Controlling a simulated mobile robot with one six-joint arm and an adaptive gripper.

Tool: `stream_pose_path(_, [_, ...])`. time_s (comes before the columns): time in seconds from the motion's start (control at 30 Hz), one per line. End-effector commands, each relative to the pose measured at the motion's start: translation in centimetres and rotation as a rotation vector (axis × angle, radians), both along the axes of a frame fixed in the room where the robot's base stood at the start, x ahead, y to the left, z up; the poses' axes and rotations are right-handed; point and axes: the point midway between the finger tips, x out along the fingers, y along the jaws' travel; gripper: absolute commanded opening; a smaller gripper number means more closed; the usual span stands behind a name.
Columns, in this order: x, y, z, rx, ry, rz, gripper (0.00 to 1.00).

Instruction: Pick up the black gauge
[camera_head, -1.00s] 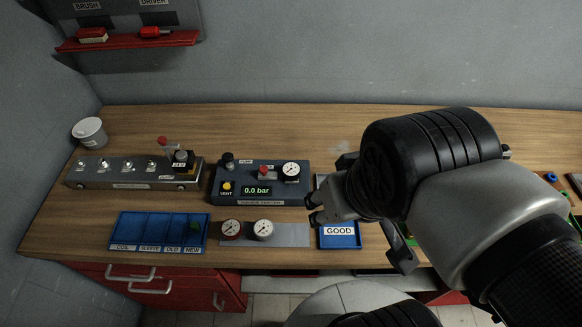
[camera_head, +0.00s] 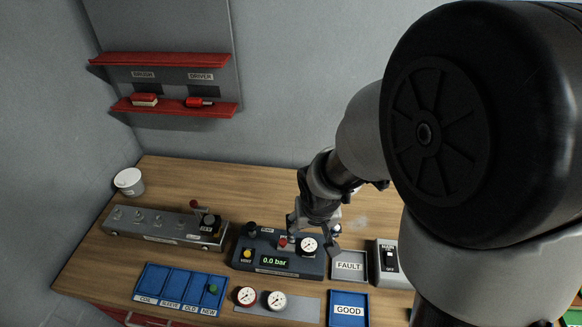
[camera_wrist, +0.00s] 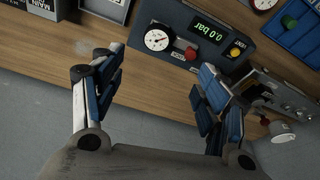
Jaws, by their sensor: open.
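A white-faced gauge with a black rim (camera_head: 309,245) stands on the right part of the blue-grey test box (camera_head: 262,271). It also shows in the wrist view (camera_wrist: 157,40), ahead of and between my finger ends. My gripper (camera_head: 314,229) is open and empty, above and behind the box; it also shows in the wrist view (camera_wrist: 162,62). Two more gauges lie on a grey mat (camera_head: 306,307) in front: one red-rimmed (camera_head: 246,296), one with a darker rim (camera_head: 276,301) whose colour is hard to tell.
A red-tipped knob (camera_head: 283,242) stands just left of the gauge on the box. A FAULT tray (camera_head: 349,267), a GOOD tray (camera_head: 348,310) and a switch box (camera_head: 389,262) are to the right. A valve manifold (camera_head: 165,227) and blue divided tray (camera_head: 180,290) are left.

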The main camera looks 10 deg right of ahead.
Motion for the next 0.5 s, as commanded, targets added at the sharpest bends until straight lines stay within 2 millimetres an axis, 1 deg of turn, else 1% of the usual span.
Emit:
stream_pose_path(0.03, [0.1,-0.1,-1.3,0.0,0.005,-0.001,0.68])
stream_pose_path(0.3, [1.7,-0.3,-7.2,-0.001,0.004,0.001,0.68])
stream_pose_path(0.4, [2.2,-0.3,-9.0,0.0,0.003,0.001,0.68])
stream_pose_path(0.5, [2.7,-0.4,-10.2,0.0,0.001,0.001,0.68])
